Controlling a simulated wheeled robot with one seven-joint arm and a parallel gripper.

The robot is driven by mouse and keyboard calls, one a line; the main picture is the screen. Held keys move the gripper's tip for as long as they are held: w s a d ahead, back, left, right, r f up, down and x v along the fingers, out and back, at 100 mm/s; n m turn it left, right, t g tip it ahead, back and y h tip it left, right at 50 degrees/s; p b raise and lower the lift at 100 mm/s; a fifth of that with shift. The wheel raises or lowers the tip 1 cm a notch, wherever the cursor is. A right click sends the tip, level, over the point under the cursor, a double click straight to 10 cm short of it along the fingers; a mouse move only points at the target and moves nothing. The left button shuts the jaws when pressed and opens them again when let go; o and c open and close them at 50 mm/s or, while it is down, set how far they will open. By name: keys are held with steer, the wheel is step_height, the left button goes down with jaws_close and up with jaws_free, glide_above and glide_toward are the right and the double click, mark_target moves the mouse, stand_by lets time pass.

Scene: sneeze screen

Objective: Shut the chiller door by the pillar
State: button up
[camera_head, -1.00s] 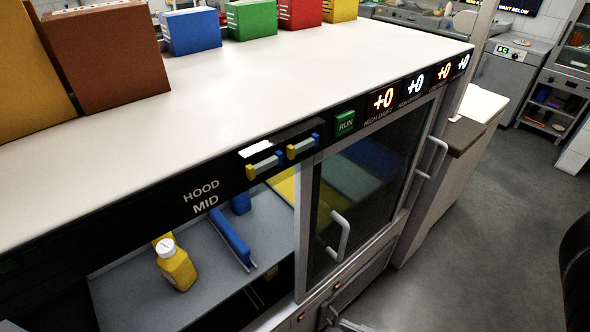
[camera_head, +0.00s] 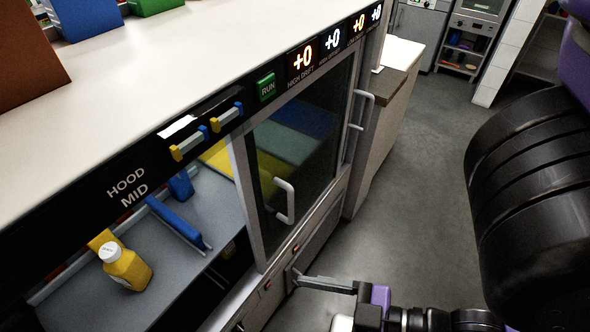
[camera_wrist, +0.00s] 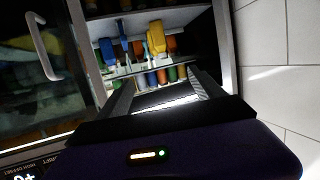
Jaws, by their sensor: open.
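The chiller front has a framed dark glass door (camera_head: 300,140) with a white bar handle (camera_head: 284,200). The bay left of it stands open, showing a grey shelf with a yellow bottle (camera_head: 125,268) and a blue divider. My gripper (camera_head: 302,280) is low in front of the chiller, below and right of the handle, apparently not touching it; its tips are partly hard to make out. In the wrist view, which looks upside down, my gripper (camera_wrist: 162,82) is open, pointing at the open bay, with a door handle (camera_wrist: 42,45) to the left.
A white counter top (camera_head: 190,65) with coloured boxes runs above the chiller. A second upright handle (camera_head: 360,125) is farther right. White tiles (camera_wrist: 275,60) stand beside the open bay in the wrist view. The grey floor (camera_head: 400,190) is clear.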

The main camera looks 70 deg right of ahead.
steer(key=shift+f, duration=0.2)
steer(key=c, duration=0.5)
steer(key=shift+n+t, duration=0.3)
steer(key=shift+n, duration=0.2)
steer(key=w+d+f+b, duration=0.1)
steer(key=d+f+b, duration=0.1)
steer(key=f+b, duration=0.1)
steer(key=shift+w+d+f, duration=0.15)
steer(key=shift+w+d, duration=0.2)
steer(key=shift+w, duration=0.05)
steer(key=c, duration=0.4)
steer(key=shift+o, duration=0.2)
steer(key=w+d+f+t+h+b, duration=0.1)
steer(key=w+d+f+b, duration=0.2)
steer(key=d, duration=0.6)
steer(key=w+d+f+t+h+b, duration=0.1)
steer(key=d+f+b, duration=0.3)
steer(key=d, duration=0.6)
steer(key=m+p, duration=0.2)
glide_above(291, 220)
steer(key=shift+w+d+f, duration=0.15)
steer(key=shift+d+f, duration=0.25)
steer(key=shift+f, duration=0.3)
